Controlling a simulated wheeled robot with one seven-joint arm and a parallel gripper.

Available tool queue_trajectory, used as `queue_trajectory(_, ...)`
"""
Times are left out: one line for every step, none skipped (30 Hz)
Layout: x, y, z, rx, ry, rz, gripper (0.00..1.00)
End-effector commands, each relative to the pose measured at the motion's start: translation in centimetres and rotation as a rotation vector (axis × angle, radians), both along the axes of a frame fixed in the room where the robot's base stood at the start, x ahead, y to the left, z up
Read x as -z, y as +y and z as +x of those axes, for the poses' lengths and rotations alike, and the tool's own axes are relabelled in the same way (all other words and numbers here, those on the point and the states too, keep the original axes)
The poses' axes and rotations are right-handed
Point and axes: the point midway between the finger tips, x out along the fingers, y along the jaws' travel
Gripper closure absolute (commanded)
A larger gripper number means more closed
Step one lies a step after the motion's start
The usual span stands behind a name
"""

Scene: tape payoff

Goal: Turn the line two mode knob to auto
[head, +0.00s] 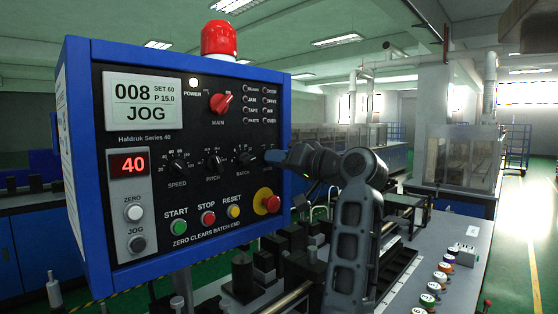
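The control panel (120,200) is black with a blue frame and fills the left of the head view. Its screen (140,101) reads 008, SET 60, P 15.0 and JOG. A row of black knobs has the speed knob (178,165), the pitch knob (213,161) and the batch knob (243,158). Contact and finger spacing cannot be made out.
A red main switch (220,103) is above the knobs. Start (179,227), stop (208,218) and reset (234,211) buttons and a red emergency stop (268,201) are below. A red beacon (218,38) tops the panel. Machine parts stand below and to the right.

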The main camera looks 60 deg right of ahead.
Motion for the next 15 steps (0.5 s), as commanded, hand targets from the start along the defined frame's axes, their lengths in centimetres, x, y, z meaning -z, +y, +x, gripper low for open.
queue_trajectory(0.01,0.00,0.01,0.000,0.000,0.000,0.87)
queue_trajectory(0.01,0.00,0.01,0.000,0.000,0.000,0.90)
queue_trajectory(0.01,0.00,0.01,0.000,0.000,0.000,0.94)
queue_trajectory(0.01,0.00,0.01,0.000,0.000,0.000,0.97)
queue_trajectory(0.01,0.00,0.01,0.000,0.000,0.000,0.99)
queue_trajectory(0.01,0.00,0.01,0.000,0.000,0.000,1.00)
queue_trajectory(0.01,0.00,0.02,0.000,0.000,0.000,1.00)
queue_trajectory(0.01,0.00,0.02,0.000,0.000,0.000,1.00)
queue_trajectory(0.02,0.00,0.02,0.000,0.000,0.000,1.00)
queue_trajectory(0.01,0.01,0.02,0.000,0.001,0.000,1.00)
queue_trajectory(0.02,0.00,0.02,0.000,0.001,0.000,1.00)
queue_trajectory(0.02,0.00,0.02,0.000,0.001,0.000,1.00)
queue_trajectory(0.02,0.00,0.02,0.000,0.001,-0.001,1.00)
queue_trajectory(0.02,0.00,0.02,0.000,0.001,-0.002,1.00)
queue_trajectory(0.03,0.00,0.03,0.000,0.002,-0.005,1.00)
